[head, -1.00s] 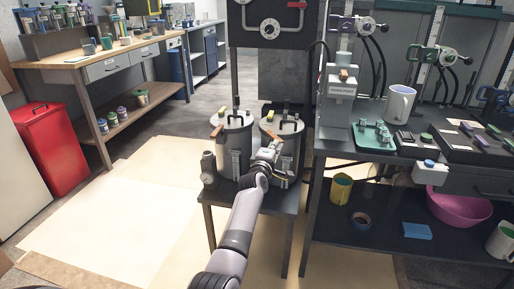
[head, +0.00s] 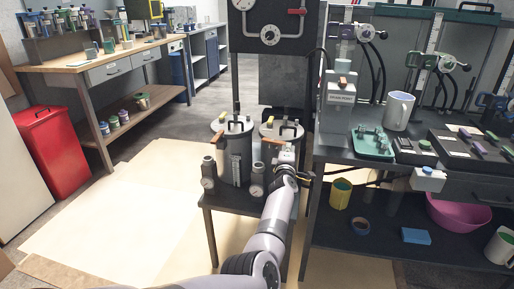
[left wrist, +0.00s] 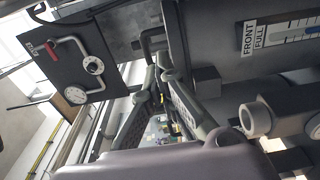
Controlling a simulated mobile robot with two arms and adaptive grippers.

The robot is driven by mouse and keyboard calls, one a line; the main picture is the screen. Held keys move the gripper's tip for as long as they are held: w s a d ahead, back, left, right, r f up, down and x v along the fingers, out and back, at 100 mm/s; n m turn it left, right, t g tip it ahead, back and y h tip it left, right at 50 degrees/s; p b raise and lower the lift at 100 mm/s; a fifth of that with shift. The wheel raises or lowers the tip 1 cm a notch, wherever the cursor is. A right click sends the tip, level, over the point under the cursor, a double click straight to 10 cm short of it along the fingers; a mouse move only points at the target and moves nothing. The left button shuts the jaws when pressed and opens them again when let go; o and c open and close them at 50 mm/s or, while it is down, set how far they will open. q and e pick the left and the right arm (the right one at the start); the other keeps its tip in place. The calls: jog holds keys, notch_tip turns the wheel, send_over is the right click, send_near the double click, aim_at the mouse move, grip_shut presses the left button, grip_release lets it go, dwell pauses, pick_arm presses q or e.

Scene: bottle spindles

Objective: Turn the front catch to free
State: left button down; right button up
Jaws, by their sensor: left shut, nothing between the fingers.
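Two grey lidded pots stand side by side on a small dark stand: a left pot (head: 236,160) and a right pot (head: 270,152). Each has a dark lid handle and an orange-brown lever, one on the left pot (head: 217,138) and one on the right pot (head: 271,140). I cannot tell for sure which part is the front catch. My left gripper (head: 287,158) is at the right pot's front right side, partly covering it. My right gripper is out of view.
A dark panel with a gauge and red lever (head: 275,22) rises behind the pots. The dark workbench (head: 330,152) with a green tray (head: 372,143) and white mug (head: 398,110) is close on the right. Floor on the left is clear up to a red bin (head: 52,150).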

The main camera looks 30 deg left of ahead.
pick_arm(q)
jog(key=shift+w+n+g+y, duration=0.4)
jog(key=shift+n+y, duration=0.1)
jog(key=shift+y, duration=0.4)
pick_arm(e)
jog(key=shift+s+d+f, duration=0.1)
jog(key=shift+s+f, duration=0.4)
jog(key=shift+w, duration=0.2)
pick_arm(q)
notch_tip(320, 180, up, 10)
